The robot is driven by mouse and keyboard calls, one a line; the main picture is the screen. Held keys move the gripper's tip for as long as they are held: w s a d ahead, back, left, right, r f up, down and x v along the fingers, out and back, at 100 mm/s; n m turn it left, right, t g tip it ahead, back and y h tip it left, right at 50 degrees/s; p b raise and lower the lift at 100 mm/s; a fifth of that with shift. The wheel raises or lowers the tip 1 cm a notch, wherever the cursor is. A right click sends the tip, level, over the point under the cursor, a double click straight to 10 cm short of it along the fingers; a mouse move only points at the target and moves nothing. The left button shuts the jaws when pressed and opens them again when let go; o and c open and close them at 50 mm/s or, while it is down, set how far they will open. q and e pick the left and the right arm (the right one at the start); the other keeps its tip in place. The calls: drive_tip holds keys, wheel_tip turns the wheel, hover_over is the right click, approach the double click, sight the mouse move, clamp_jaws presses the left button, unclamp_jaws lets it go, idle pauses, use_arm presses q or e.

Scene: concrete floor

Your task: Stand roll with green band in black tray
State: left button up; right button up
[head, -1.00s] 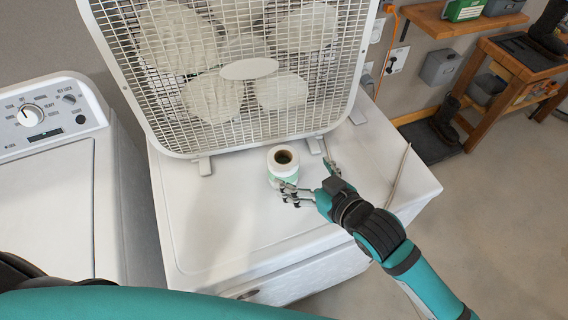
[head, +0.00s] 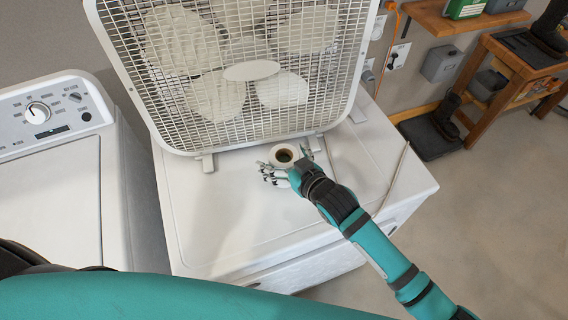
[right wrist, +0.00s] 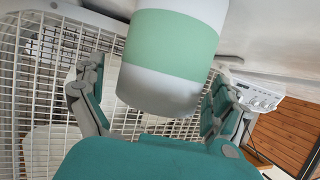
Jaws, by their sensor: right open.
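The white roll with a green band (head: 284,155) stands upright on the white appliance top in front of the box fan. In the right wrist view the roll (right wrist: 170,45) shows its pale green band between my fingers. My right gripper (head: 285,162) is open, with its fingers on either side of the roll; whether they touch it I cannot tell. A black tray (head: 430,143) lies on the floor at the right by the wall, with a dark boot on it. My left gripper is out of view.
The box fan (head: 235,75) stands close behind the roll. A cord (head: 392,180) lies on the right of the appliance top (head: 220,225). A washer (head: 50,190) is at the left. A wooden bench (head: 515,75) stands beyond the tray. The floor at right is clear.

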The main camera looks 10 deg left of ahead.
drive_tip(key=c, duration=1.3)
drive_tip(key=shift+c, duration=0.3)
drive_tip(key=shift+r, duration=0.15)
